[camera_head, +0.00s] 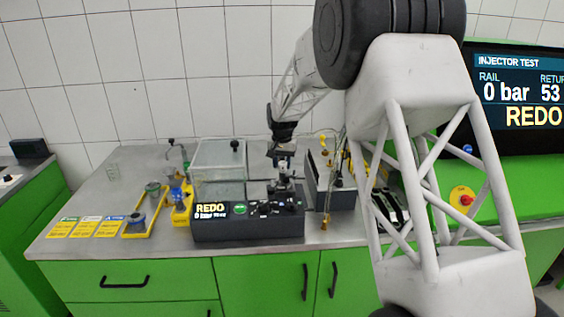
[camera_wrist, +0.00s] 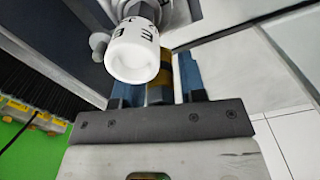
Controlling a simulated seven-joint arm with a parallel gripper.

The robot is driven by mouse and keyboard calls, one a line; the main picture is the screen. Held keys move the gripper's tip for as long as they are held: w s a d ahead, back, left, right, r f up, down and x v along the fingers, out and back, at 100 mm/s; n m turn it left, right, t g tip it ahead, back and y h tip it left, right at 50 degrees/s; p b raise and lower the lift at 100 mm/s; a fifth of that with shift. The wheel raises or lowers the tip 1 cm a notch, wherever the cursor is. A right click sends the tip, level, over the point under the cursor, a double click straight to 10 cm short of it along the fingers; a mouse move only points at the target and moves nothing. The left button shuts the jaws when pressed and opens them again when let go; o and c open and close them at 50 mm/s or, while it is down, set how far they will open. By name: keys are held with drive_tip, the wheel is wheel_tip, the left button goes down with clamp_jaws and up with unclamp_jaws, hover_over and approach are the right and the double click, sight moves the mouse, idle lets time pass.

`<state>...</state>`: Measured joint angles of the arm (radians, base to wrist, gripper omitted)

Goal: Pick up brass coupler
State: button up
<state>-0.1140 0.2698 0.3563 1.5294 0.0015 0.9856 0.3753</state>
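In the wrist view, the two dark blue fingers of my gripper (camera_wrist: 160,85) stand apart. A brass-coloured piece, seemingly the brass coupler (camera_wrist: 160,90), shows between them. A white round part with black lettering (camera_wrist: 134,52) covers some of it and part of the left finger. I cannot tell whether the fingers press on the brass piece or are only around it. In the head view, my gripper (camera_head: 284,168) points down over the right part of the black test bench (camera_head: 248,228). The brass piece cannot be made out there.
A clear box (camera_head: 218,165) stands on the bench's left part. A dark upright unit (camera_head: 328,185) is close on the right. Yellow trays (camera_head: 136,226) and labelled cards (camera_head: 85,228) lie left. A screen (camera_head: 518,95) is at right.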

clamp_jaws()
drive_tip(key=shift+r, duration=5)
drive_tip(key=shift+d, duration=0.1)
drive_tip(key=d, duration=0.5)
drive_tip(key=d+f, duration=0.1)
drive_tip(key=d, duration=1.1)
drive_tip(key=shift+s+d+f, duration=0.15)
drive_tip(key=shift+s+d, duration=0.05)
drive_tip(key=shift+s, duration=0.1)
